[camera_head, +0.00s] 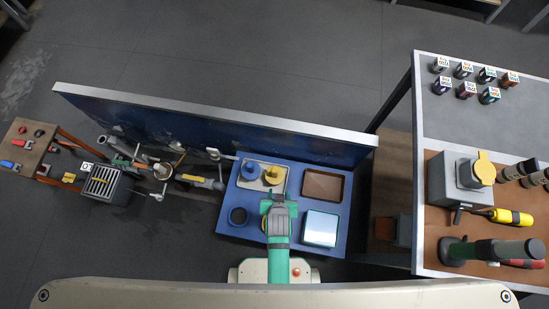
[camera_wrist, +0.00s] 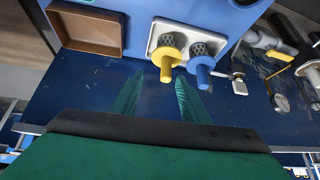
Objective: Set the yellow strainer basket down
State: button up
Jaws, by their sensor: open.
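The yellow strainer basket (camera_head: 271,174) stands in a pale tray (camera_head: 256,186) on the blue worktop, to the right of a blue strainer basket (camera_head: 249,170). In the wrist view the yellow basket (camera_wrist: 168,53) shows its flange, its knob and dark mesh, and the blue basket (camera_wrist: 202,62) is to its right. The tray's white rim (camera_wrist: 151,40) shows around them. My gripper (camera_head: 279,196) is open just in front of the tray. Its green fingertips (camera_wrist: 160,76) appear on either side of the yellow knob, with gaps visible; contact cannot be seen.
A brown tray (camera_head: 325,184) lies to the right of the pale tray. A silver-topped box (camera_head: 320,228) and a dark ring (camera_head: 238,215) are on the front of the worktop (camera_head: 268,234). A tall blue panel (camera_head: 210,127) stands behind. Pipes and valves (camera_head: 163,170) are at left.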

jog(key=s+r+t, duration=0.3)
jog(key=s+r, duration=0.1)
jog(key=r, duration=0.6)
jog(key=s+a+r+t, duration=0.1)
jog(key=s+r, duration=0.4)
jog(key=r, duration=0.5)
jog(key=s+r+n+t, duration=0.1)
jog(key=s+r+t, duration=0.3)
jog(key=r, duration=0.7)
jog(key=shift+s+a+t, duration=0.3)
jog(key=shift+s, duration=0.15)
jog(key=shift+f, duration=0.1)
